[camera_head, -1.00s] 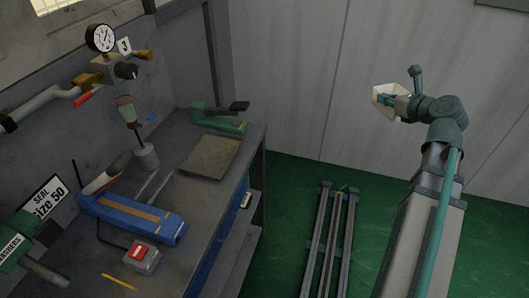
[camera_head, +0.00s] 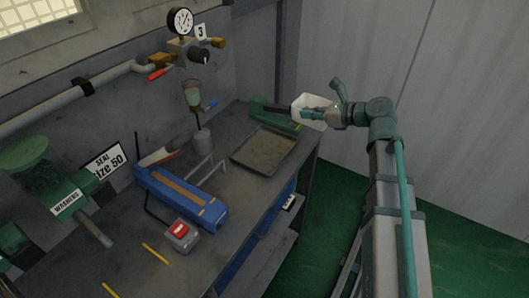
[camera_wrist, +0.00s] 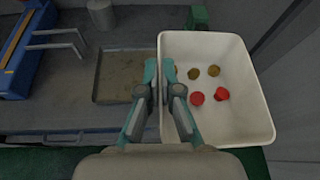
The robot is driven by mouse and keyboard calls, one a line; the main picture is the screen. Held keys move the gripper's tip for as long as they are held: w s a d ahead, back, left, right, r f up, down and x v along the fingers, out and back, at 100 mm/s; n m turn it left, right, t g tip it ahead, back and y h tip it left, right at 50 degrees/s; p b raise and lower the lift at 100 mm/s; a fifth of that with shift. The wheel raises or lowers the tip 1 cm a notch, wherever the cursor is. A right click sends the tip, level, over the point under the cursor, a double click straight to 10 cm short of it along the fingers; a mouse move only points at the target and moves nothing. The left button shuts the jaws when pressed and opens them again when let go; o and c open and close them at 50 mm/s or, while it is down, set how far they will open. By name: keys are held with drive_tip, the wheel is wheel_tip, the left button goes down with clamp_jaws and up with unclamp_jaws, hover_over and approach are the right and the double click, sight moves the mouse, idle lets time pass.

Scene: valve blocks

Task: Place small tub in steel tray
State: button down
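The small tub is white and open-topped (camera_head: 303,104), and it also shows in the wrist view (camera_wrist: 240,110). Two red pieces and two brown pieces lie inside it. My gripper (camera_head: 316,113) is shut on the tub's left wall, with one fingertip on each side in the wrist view (camera_wrist: 160,72). The tub is held up in the air. The steel tray (camera_head: 264,151) is flat and shallow, on the bench's far right part. In the wrist view the tray (camera_wrist: 120,82) lies below and left of the tub and looks empty.
A green tool (camera_head: 275,116) lies behind the tray. A grey cylinder (camera_head: 203,141), a blue device (camera_head: 181,197) and a red-button box (camera_head: 181,235) stand to the left. A pipe with a gauge (camera_head: 180,21) runs along the wall. Green floor lies beyond the bench edge.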

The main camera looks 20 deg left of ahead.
drive_tip(key=shift+n, duration=0.3)
drive_tip(key=s+a+f+p, duration=0.1)
drive_tip(key=a+f, duration=0.2)
drive_tip(key=a, duration=0.2)
drive_tip(key=s+a+f+p, duration=0.1)
drive_tip(key=s+a+f, duration=0.1)
drive_tip(key=a+f, duration=0.1)
drive_tip(key=s+a+f+p, duration=0.1)
drive_tip(key=s+a+f, duration=0.1)
drive_tip(key=a, duration=0.4)
drive_tip(key=shift+a+f, duration=0.3)
drive_tip(key=shift+f, duration=0.5)
drive_tip(key=shift+s+a+f+p, duration=0.15)
drive_tip(key=shift+f+p, duration=0.15)
drive_tip(key=shift+f, duration=0.3)
drive_tip(key=shift+w+a+f+p, duration=0.15)
drive_tip(key=shift+f+p, duration=0.15)
drive_tip(key=shift+f, duration=0.25)
drive_tip(key=shift+s+f, duration=0.1)
drive_tip(key=shift+f, duration=0.6)
drive_tip(key=shift+f, duration=0.1)
drive_tip(key=c, duration=1.3)
unclamp_jaws()
